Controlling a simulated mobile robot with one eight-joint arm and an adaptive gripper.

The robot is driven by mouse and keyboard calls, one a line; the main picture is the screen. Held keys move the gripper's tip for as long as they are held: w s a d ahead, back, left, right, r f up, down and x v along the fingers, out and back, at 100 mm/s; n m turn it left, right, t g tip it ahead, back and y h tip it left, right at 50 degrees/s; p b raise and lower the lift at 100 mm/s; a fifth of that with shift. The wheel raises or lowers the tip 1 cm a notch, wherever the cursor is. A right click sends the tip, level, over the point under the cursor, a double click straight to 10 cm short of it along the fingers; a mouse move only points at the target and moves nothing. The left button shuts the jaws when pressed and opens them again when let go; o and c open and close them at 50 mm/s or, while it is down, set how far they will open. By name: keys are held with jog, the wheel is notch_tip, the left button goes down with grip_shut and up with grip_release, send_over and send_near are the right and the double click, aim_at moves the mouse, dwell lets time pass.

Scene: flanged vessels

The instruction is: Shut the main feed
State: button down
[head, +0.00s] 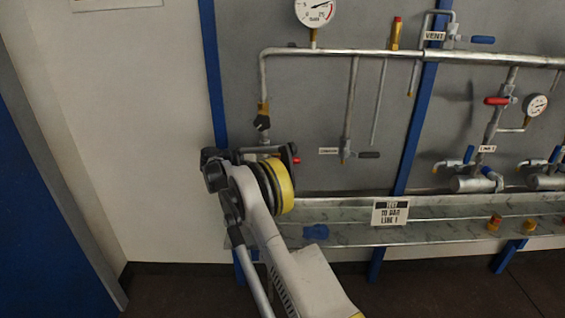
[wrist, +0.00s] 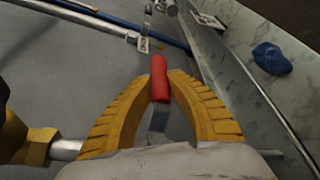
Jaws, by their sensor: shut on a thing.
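A red-sleeved lever handle (wrist: 159,78) on a grey metal stem shows between the yellow ribbed fingers of my gripper (wrist: 160,88) in the wrist view. The fingers are shut on it from both sides, and its red end sticks out past the fingertips. In the head view a small red tip (head: 296,160) shows just right of my wrist, at the lower end of the left vertical pipe (head: 263,85). My arm hides the valve body and most of the lever there. No main feed label is readable. A brass fitting (wrist: 38,145) is left of the fingers in the wrist view.
Further right are another red lever (head: 497,101), blue levers and gauges. A metal ledge (head: 345,234) runs below, with a blue cloth-like thing (head: 316,232) and a sign (head: 390,211).

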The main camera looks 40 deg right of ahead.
jog(key=shift+d+r, duration=0.1)
jog(key=c, duration=1.2)
grip_release()
jog(key=shift+d, duration=0.1)
jog(key=v, duration=1.2)
jog(key=shift+w, duration=0.1)
